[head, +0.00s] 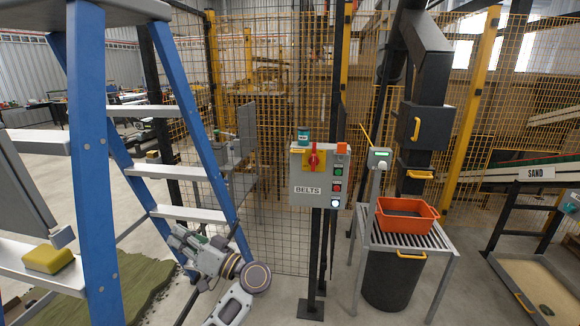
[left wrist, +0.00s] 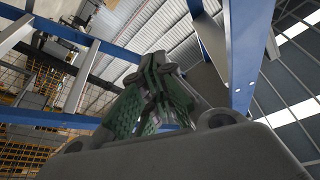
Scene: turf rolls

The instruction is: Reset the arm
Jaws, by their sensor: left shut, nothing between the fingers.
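My left gripper (head: 186,240) is in the lower middle-left of the head view, in front of the blue stepladder's (head: 88,165) lower right leg. My left arm reaches it from below. In the left wrist view the fingers (left wrist: 155,85), with green pads, are closed together and hold nothing. That view looks up at the roof, with the blue ladder rails around the gripper. I cannot tell whether the gripper touches the ladder. My right gripper is not in view.
A yellow sponge (head: 48,259) lies on a low ladder step. A grey BELTS control box (head: 318,176) on a post stands right of centre. An orange bin (head: 407,214) sits on a slatted stand (head: 408,240). Mesh fencing closes off the back. A green turf piece (head: 140,285) lies on the floor.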

